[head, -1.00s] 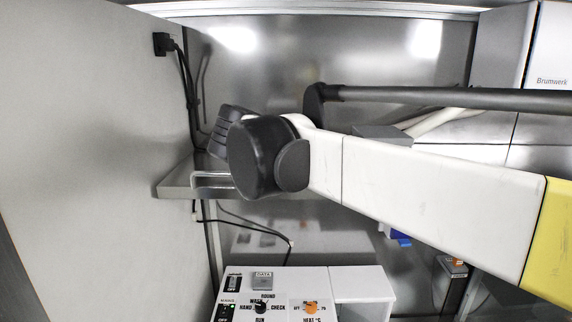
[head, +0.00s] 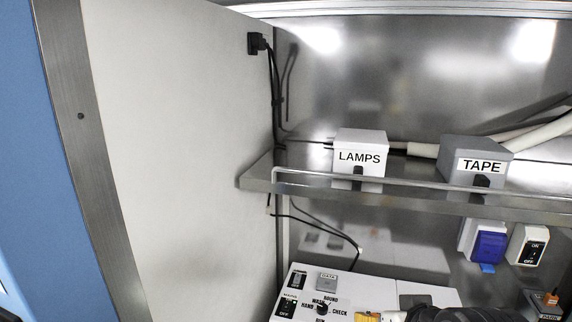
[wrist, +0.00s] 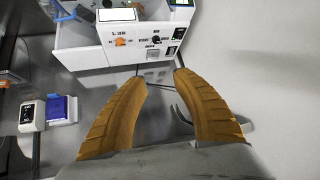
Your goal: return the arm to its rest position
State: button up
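My gripper (wrist: 162,77) shows in the wrist view as two ribbed orange-brown fingers. Their tips are apart, and only floor or panel background shows between them, so it is open and empty. In the wrist view the white control box (wrist: 140,45) is beyond the fingertips, apart from them as far as I can tell. In the head view a dark part of my arm shows at the bottom edge, in front of the control box (head: 345,283); the rest of the arm is below the picture.
A steel shelf with a rail (head: 255,180) carries a LAMPS box (head: 360,142) and a grey TAPE box (head: 475,147). A blue-fronted wall unit (head: 489,246) and a switch (head: 530,246) sit below. A pale panel (head: 175,130) stands at left, with a cable beside it.

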jog(key=s+d+f+g+h, duration=0.1)
jog(key=s+d+f+g, duration=0.15)
jog(key=s+f, duration=0.2)
notch_tip(320, 180, down, 44)
jog(key=b, duration=4.4)
jog(key=shift+w+d+t, duration=0.15)
jog(key=shift+w+t, duration=0.1)
jog(key=shift+t, duration=0.1)
jog(key=shift+r, duration=0.1)
